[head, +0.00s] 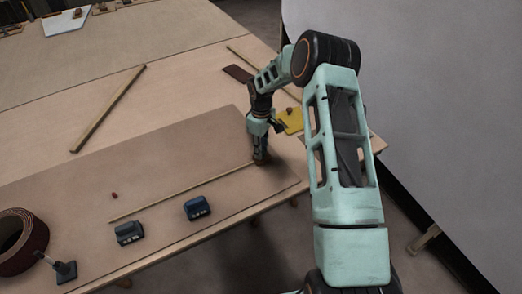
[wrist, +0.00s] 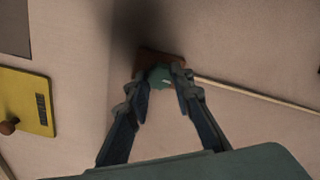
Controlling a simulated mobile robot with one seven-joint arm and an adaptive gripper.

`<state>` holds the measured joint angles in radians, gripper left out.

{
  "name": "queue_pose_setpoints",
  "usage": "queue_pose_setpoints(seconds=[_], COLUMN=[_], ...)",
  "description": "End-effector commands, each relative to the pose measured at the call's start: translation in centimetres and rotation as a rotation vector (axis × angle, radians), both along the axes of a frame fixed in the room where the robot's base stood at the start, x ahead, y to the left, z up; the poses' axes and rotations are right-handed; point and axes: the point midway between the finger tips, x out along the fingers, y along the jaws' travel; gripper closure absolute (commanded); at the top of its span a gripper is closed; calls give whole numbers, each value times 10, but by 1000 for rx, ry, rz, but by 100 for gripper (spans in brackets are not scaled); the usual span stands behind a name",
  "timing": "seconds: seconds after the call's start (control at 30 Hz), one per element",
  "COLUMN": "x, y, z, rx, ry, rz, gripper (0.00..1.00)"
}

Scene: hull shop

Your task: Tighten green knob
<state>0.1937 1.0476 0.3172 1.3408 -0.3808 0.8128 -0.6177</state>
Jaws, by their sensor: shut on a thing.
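The green knob (wrist: 158,77) shows in the wrist view between my fingertips, in front of a small brown block (wrist: 152,56). My gripper (wrist: 160,92) is shut on the knob, with one finger at each side of it. In the head view my gripper (head: 260,152) points down at the right part of the brown board on the table. The knob is hidden there behind the fingers. The fingers and the knob's far side are dark, so I cannot see how far the knob is turned.
A yellow plate (wrist: 28,103) with a brown knob lies beside my gripper. A thin rod (head: 180,192) ends close to the block. Two blue blocks (head: 197,208) (head: 129,232), a tape roll (head: 22,241) and a small red piece (head: 114,196) lie left. A wooden stick (head: 108,108) lies farther back.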

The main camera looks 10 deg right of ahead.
Motion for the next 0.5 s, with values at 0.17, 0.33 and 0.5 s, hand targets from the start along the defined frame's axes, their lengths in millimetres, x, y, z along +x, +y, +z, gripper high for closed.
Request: queue_pose_setpoints(seconds=[0.17, 0.33, 0.5], x=[1, 1, 1], y=[0, 0, 0], z=[-3, -3, -3], rx=[-2, -2, -1], ry=[-2, -2, -3], rz=[-98, -240, -402], gripper=[100, 100, 100])
